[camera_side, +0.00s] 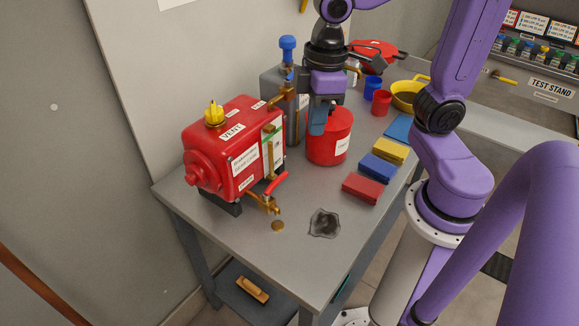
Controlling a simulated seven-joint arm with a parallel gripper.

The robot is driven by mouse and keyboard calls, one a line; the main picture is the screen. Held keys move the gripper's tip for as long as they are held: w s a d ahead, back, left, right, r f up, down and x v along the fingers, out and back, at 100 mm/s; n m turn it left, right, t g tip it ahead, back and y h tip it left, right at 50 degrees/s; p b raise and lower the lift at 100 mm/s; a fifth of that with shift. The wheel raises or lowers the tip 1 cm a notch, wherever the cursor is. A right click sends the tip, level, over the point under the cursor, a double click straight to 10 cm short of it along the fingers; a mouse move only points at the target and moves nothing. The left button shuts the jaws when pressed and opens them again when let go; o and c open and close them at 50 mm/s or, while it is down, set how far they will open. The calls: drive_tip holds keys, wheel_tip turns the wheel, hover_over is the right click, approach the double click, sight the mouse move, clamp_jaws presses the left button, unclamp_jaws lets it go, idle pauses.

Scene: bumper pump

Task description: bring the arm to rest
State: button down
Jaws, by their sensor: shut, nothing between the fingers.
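My gripper (317,127) points down over the table, with its blue fingers together and nothing held. Its fingertips overlap the upper left of a red can (330,148) in the picture; I cannot tell whether they touch it. My purple arm reaches in from the right. A red pump housing (222,160) labelled VENT, with a yellow cap (213,113) on top, stands left of my gripper. A red-handled brass valve (268,192) sits at its lower front. A grey block with a blue knob (288,49) stands behind, partly hidden.
Red, blue and yellow blocks (377,167) lie right of the can. Blue and red cups (381,103) and a yellow bowl (405,97) stand farther back. A dark stain (324,223) marks the table (280,265) near the front, which is otherwise fairly clear. A wall closes the left.

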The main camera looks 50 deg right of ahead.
drive_tip(key=s+d+f+n, duration=0.2)
drive_tip(key=s+f+n, duration=0.1)
drive_tip(key=s, duration=0.7)
drive_tip(key=shift+d+f, duration=0.15)
drive_tip(key=shift+f, duration=0.65)
idle(0.4)
